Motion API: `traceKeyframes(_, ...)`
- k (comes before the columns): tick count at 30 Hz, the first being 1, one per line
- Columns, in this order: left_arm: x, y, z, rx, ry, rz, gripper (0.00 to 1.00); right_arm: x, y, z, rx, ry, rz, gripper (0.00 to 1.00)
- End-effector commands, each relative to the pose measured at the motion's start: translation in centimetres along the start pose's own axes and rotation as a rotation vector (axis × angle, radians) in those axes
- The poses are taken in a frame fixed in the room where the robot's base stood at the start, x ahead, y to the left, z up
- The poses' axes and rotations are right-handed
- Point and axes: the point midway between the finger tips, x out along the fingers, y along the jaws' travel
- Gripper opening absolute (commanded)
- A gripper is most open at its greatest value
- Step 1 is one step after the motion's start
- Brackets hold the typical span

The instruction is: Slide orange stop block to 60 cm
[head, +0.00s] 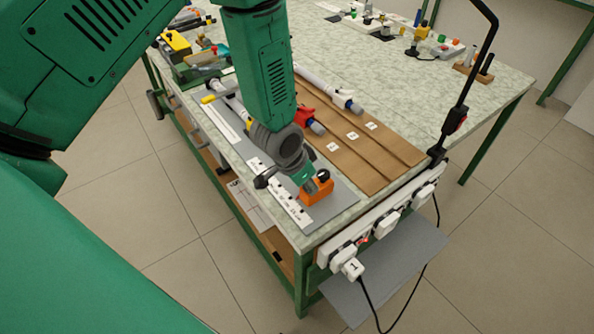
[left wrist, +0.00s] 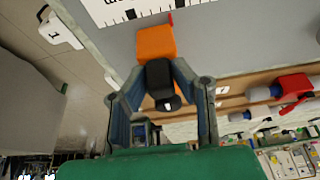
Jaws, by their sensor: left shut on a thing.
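The orange stop block (head: 314,194) sits on a grey plate (head: 340,205) near the front corner of the table, beside a white ruler strip (head: 288,204) with black marks. My left gripper (head: 319,180) comes down over the block. In the left wrist view, its fingers (left wrist: 160,70) are shut on the black knob (left wrist: 158,78) of the orange block (left wrist: 155,43). A small red pointer (left wrist: 170,18) on the block reaches the edge of the ruler (left wrist: 135,10). The number at the pointer is not readable. My right gripper is not in view.
A black lamp arm (head: 470,80) stands at the table's right edge. A power strip (head: 385,222) runs along that edge.

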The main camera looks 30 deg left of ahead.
Motion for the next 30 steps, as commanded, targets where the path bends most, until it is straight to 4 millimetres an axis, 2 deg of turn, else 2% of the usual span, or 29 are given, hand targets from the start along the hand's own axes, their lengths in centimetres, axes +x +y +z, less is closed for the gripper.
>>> traceKeyframes(1, -0.2, -0.4, -1.3, 0.002, 0.034, -0.003, 0.0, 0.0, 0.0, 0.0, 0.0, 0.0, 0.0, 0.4)
traceKeyframes(6, -0.2, -1.0, -1.1, -0.002, 0.039, 0.003, 0.0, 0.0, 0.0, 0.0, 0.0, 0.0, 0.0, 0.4)
traceKeyframes(7, -0.2, -1.1, -1.1, -0.002, 0.039, 0.004, 0.32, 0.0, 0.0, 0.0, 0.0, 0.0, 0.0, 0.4)
traceKeyframes(8, -0.2, -1.1, -1.0, -0.002, 0.038, 0.004, 0.41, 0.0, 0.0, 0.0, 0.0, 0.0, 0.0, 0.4)
traceKeyframes(24, -0.2, -0.6, -0.6, 0.001, 0.021, -0.001, 0.41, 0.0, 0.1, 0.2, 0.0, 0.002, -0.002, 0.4)
traceKeyframes(27, -0.9, -0.8, -0.5, -0.002, 0.023, 0.001, 0.41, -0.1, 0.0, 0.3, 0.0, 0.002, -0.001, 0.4)
traceKeyframes(30, -2.5, -1.0, -0.4, -0.003, 0.024, 0.002, 0.41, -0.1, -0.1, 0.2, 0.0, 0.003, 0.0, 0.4)
